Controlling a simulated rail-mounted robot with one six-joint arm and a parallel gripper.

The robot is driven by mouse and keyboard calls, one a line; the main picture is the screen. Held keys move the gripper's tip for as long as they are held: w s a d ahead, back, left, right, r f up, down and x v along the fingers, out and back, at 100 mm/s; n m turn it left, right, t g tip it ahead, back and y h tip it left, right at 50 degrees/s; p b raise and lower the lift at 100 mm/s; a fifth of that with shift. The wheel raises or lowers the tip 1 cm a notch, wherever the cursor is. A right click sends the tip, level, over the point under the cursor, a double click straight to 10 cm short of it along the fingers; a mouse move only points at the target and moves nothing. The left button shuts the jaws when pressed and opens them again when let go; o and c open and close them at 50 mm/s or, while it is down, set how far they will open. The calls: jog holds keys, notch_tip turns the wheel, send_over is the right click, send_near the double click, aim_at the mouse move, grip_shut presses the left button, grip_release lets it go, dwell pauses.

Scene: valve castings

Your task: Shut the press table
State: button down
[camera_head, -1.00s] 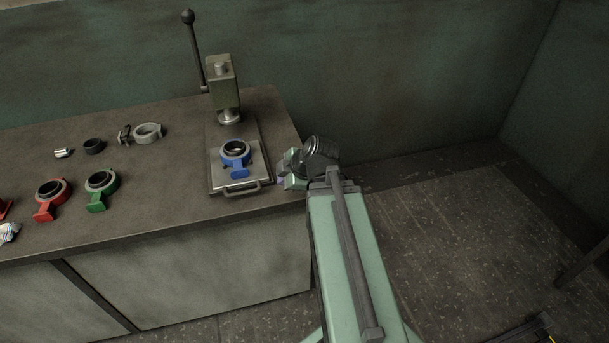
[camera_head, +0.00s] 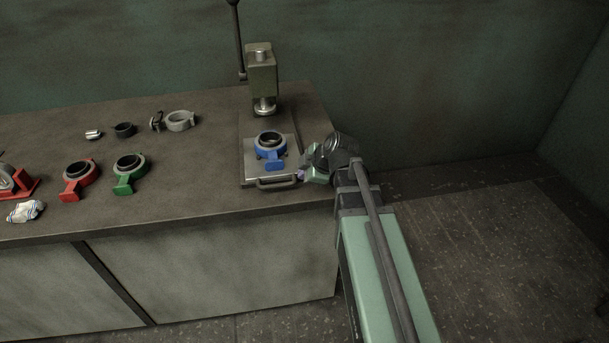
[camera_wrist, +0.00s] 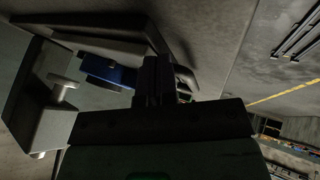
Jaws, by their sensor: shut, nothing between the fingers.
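The press table (camera_head: 253,172) is a grey sliding plate with a bar handle (camera_head: 277,183) on its front edge. It sits forward of the press ram (camera_head: 264,106) on the bench. A blue valve casting (camera_head: 271,152) with a dark ring rests on the plate. My gripper (camera_head: 302,176) is at the right front corner of the plate, close to the handle's right end; I cannot tell whether it touches. In the wrist view my shut fingers (camera_wrist: 153,75) point towards the handle (camera_wrist: 186,80) and the blue casting (camera_wrist: 108,72), with nothing between them.
The green press body (camera_head: 261,70) and its lever (camera_head: 237,40) stand behind the plate. Floor is free at right.

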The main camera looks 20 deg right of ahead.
aim_at(294, 145)
jog(key=shift+d, duration=0.1)
jog(key=w+d, duration=0.1)
jog(key=w, duration=0.8)
jog(key=w+d, duration=0.1)
jog(key=w, duration=0.4)
jog(key=shift+d, duration=0.3)
jog(key=shift+w+r, duration=0.1)
